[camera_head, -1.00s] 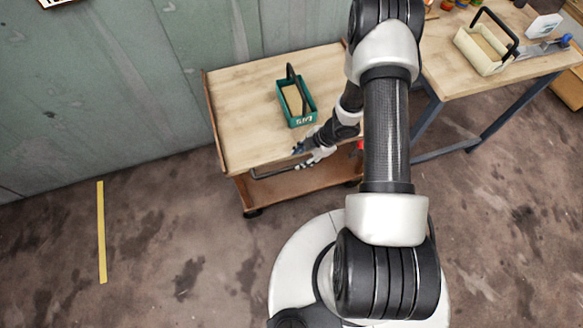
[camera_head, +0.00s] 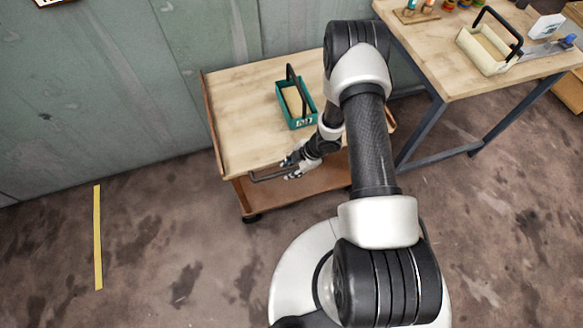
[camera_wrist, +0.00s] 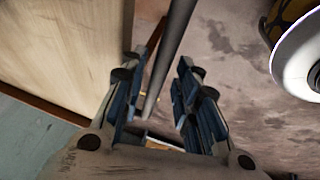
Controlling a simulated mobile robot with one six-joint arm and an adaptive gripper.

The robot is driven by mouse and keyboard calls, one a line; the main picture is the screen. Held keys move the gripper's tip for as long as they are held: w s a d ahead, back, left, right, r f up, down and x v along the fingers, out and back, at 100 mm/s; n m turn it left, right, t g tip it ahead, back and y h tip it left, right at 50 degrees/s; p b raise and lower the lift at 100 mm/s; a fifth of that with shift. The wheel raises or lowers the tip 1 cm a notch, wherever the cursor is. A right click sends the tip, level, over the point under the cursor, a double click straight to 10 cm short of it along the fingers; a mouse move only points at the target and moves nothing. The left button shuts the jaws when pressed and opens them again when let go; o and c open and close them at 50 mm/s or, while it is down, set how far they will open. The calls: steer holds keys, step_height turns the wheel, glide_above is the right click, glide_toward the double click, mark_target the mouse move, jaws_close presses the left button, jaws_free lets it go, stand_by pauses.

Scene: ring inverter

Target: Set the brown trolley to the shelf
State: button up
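The brown trolley (camera_head: 258,104) stands against the wall in the head view, with a light wooden top, brown sides and a dark handle bar (camera_head: 268,177) along its near edge. My gripper (camera_head: 292,166) is at the right part of that bar. In the wrist view my gripper (camera_wrist: 158,100) is open, and the grey handle bar (camera_wrist: 171,60) runs through the space between its fingers. Gaps show beside the bar, so the fingers do not appear closed on it. A green open box (camera_head: 303,119) with a black handle rests on the trolley top. I cannot identify a shelf.
A wooden workbench (camera_head: 440,60) with dark legs stands right of the trolley and carries a cream box (camera_head: 478,52) and small items. A yellow strip (camera_head: 98,240) marks the floor at left. The floor between strip and trolley is clear. My round base is close in front.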

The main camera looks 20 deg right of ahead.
jaws_close()
stand_by(0.5)
